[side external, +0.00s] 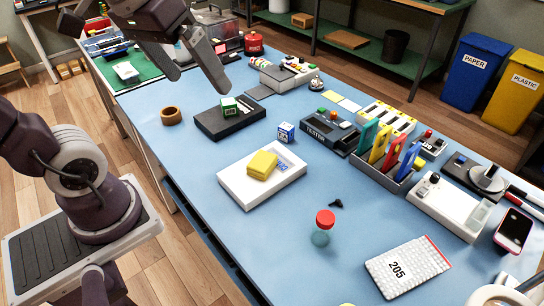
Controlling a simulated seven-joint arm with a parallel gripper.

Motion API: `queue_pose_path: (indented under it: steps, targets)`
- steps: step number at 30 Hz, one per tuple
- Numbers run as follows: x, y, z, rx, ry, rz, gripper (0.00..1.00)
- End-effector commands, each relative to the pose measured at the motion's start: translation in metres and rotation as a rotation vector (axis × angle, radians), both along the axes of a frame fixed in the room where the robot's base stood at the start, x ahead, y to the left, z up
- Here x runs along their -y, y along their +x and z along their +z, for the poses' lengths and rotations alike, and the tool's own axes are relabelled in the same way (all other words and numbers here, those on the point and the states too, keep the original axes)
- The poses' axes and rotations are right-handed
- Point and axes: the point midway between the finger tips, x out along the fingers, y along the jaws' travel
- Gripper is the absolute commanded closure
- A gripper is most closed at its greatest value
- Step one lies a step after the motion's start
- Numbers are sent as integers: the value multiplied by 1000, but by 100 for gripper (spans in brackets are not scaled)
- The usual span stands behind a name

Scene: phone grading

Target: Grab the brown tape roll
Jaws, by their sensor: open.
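The brown tape roll (171,116) lies flat on the blue table near its left edge, with its round hole facing up. My gripper (202,86) is open and empty, high at the top of the side external view. Its two dark fingers point down and to the right. In the picture the fingers appear above and to the right of the tape roll, apart from it. How high they are over the table is hard to tell.
A black box (230,122) with a green block (229,106) on it stands right of the roll. A white box (262,188) with a yellow sponge-like block (262,165) lies nearer. A green mat (128,88) with tools is behind. The table left front of the roll is clear.

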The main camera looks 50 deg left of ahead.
Motion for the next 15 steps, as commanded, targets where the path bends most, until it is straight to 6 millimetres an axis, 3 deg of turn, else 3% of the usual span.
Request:
queue_pose_path:
  steps: [1,5,6,15]
  targets:
    - [15,-23,-8,32,43,-88,0]
    - [29,-56,-28,78,124,-220,4]
    - [30,-61,-31,84,136,-238,11]
    - [31,-63,-33,85,142,-246,11]
